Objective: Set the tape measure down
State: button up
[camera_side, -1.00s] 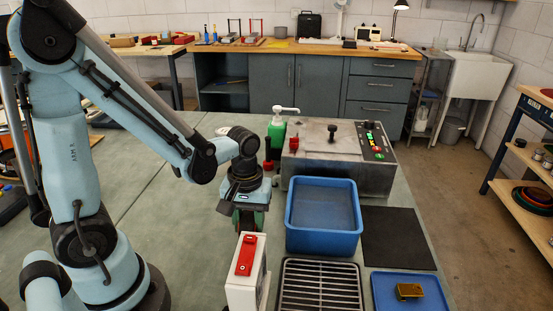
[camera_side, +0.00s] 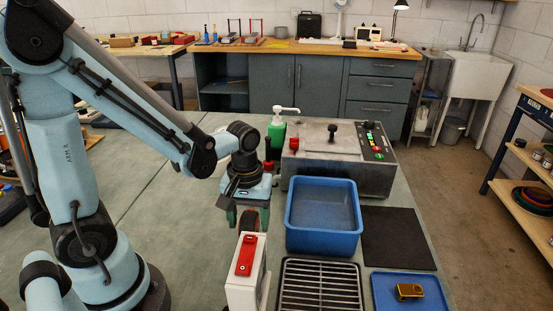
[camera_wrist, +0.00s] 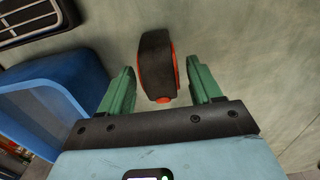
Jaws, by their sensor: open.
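The tape measure (camera_wrist: 155,70), dark with an orange-red edge, stands between my gripper's two green fingers in the wrist view. My gripper (camera_wrist: 160,76) is open, with a visible gap between each finger and the tape measure. In the side view, my gripper (camera_side: 249,220) is low over the bench, behind the white box with a red top piece. A small dark and reddish part of the tape measure (camera_side: 250,216) shows between the fingers there. Its lower part is hidden by the box, so its contact with the bench is not clear in that view.
The white box (camera_side: 240,287) stands close in front. A blue bin (camera_side: 324,244), a black rack (camera_side: 318,287) and a blue tray (camera_side: 385,298) holding a yellow block (camera_side: 409,291) lie to the right. A green pump bottle (camera_side: 276,135) and grey machine (camera_side: 334,175) stand behind.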

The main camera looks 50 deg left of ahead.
aim_at(248, 216)
notch_tip(248, 216, up, 11)
jog(key=w+d+m+t, duration=0.1)
jog(key=m+t, duration=0.6)
jog(key=m, duration=0.2)
jog(key=shift+d, duration=0.4)
